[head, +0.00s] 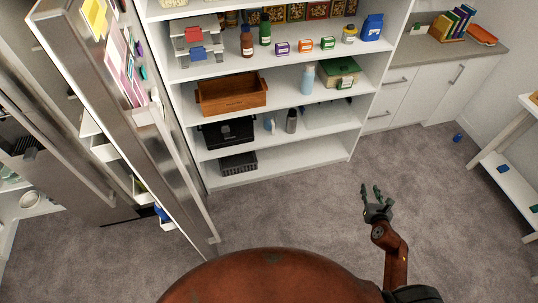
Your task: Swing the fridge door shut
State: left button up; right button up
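The fridge door (112,128) is a long steel-grey panel at the left of the head view. It stands open and shows nearly edge-on, running from the upper left down toward the lower middle. Door bins (104,150) with a few items show along its left side. Papers and magnets (122,62) are stuck on a face near its top. My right gripper (377,190) is at the right of centre, over bare carpet, with its fingers apart and nothing between them. It is well away from the door. My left gripper is not in view.
A white shelf unit (283,166) with boxes and bottles stands behind the door, close to its right side. A counter with drawers (398,84) is at the back right. A white side table (510,180) is at the right edge. The carpet (290,215) in the middle is clear.

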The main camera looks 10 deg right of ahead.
aim_at(95, 45)
jog(key=u, duration=0.65)
jog(key=i, duration=0.5)
